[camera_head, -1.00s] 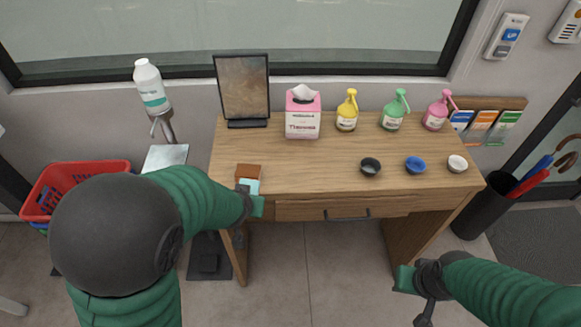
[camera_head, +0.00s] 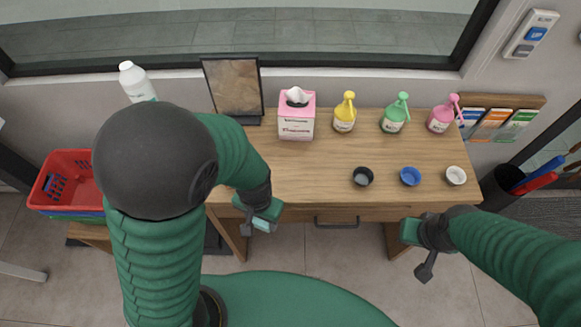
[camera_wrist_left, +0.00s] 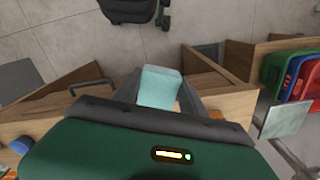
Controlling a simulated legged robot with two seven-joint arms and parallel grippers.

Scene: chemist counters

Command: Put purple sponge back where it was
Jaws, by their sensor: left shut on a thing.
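No purple sponge shows in either view. My left gripper (camera_head: 262,217) is shut on a pale teal block (camera_wrist_left: 158,87), held between its fingers. In the head view it is in front of the desk's front edge, left of the drawer handle. The block is mostly covered by the gripper there. My right gripper (camera_head: 415,245) hangs in front of the desk's right part; its jaws are too unclear to judge.
The wooden desk (camera_head: 310,180) carries a tissue box (camera_head: 296,122), pump bottles in yellow (camera_head: 344,118), green (camera_head: 394,118) and pink (camera_head: 440,118), and small bowls in black (camera_head: 363,176), blue (camera_head: 410,176) and white (camera_head: 455,175). A red basket (camera_head: 68,180) stands left.

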